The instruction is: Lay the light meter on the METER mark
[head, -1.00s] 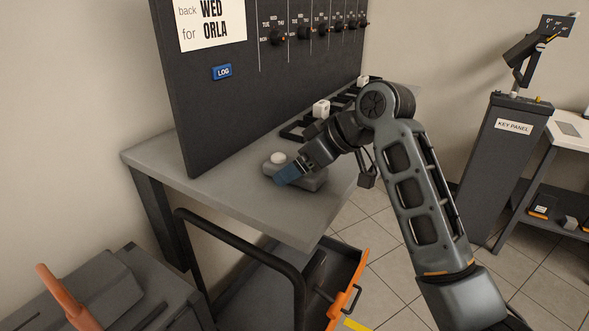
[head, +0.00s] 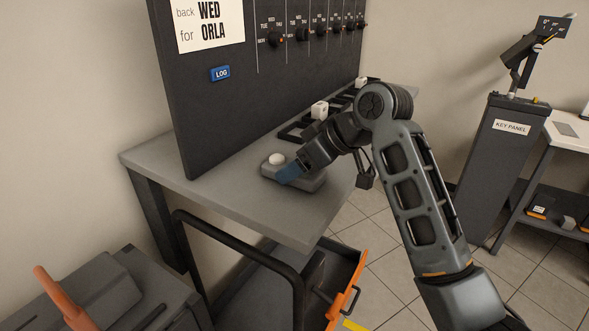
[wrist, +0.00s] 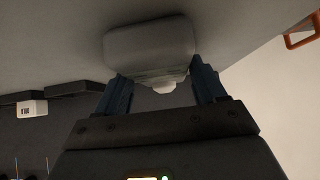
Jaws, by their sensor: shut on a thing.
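The light meter (head: 312,184) is a grey rounded block with a white dome on its left end, at the grey bench's front edge in the head view. My gripper (head: 287,174) comes from the right with its blue fingers at the meter. In the wrist view the meter (wrist: 150,42) sits at the fingertips, its white dome between the two blue fingers, and the gripper is shut on it. The meter looks level and on or very close to the bench top; I cannot tell if it touches. I cannot make out a METER mark in any view.
The grey bench (head: 225,197) is bare left of the meter. Behind stand a black rack (head: 295,130) with white cubes (head: 319,110) and a dark board (head: 200,115) with knobs. A key panel post (head: 500,170) stands right.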

